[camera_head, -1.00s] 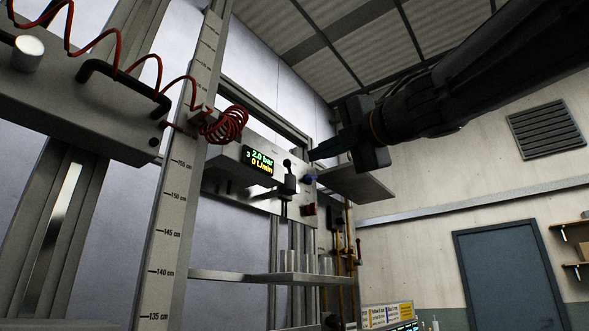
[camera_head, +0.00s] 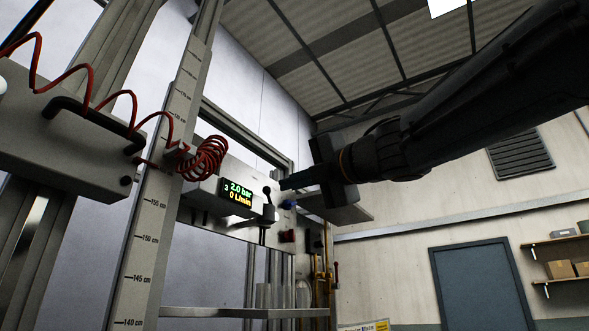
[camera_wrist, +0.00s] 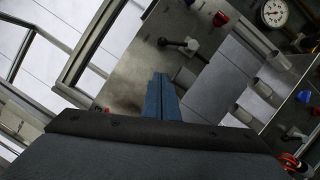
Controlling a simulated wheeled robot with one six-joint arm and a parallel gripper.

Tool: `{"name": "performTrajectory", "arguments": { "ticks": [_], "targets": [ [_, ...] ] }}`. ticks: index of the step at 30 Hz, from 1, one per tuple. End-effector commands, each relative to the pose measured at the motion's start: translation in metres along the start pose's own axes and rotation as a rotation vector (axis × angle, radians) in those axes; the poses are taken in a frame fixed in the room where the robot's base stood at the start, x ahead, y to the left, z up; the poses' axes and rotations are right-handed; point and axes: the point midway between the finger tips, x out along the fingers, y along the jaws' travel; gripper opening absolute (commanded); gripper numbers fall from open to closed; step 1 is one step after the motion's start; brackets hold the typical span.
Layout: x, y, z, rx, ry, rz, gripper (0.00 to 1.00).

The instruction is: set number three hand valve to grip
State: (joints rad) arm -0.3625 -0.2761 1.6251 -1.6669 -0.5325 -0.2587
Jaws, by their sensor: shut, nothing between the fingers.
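The hand valve (camera_head: 268,212) sits on a grey panel (camera_head: 215,165), right of a display (camera_head: 236,193) reading "3", "2.0 bar" and "0 L/min". Its black lever with a ball knob points up in the head view. In the wrist view the valve hub (camera_wrist: 192,47) and its lever knob (camera_wrist: 163,41) lie beyond my fingertips. My gripper (camera_head: 283,184) is shut and empty, just right of the knob in the head view. My blue fingers also show in the wrist view (camera_wrist: 162,80). They look apart from the lever, though the depth gap is hard to judge.
A coiled red hose (camera_head: 207,157) hangs by a scaled upright (camera_head: 160,190). A shelf (camera_head: 240,312) runs below. A gauge (camera_wrist: 273,12) shows at the wrist view's top right.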

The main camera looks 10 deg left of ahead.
Motion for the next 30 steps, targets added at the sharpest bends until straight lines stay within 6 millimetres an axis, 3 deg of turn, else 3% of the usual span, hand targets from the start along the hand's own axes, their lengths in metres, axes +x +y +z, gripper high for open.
{"name": "performTrajectory", "arguments": {
  "ticks": [2, 13, 15, 21, 30],
  "targets": [
    [0.004, 0.003, 0.001, 0.002, -0.001, -0.003, 0.00],
    [0.079, 0.000, -0.001, 0.002, 0.002, -0.002, 0.00],
    [0.087, 0.000, 0.008, 0.000, -0.002, -0.004, 0.00],
    [0.102, 0.000, 0.024, 0.000, -0.003, -0.003, 0.00],
    [0.107, 0.000, 0.029, 0.000, -0.002, -0.001, 0.00]
  ]
}}
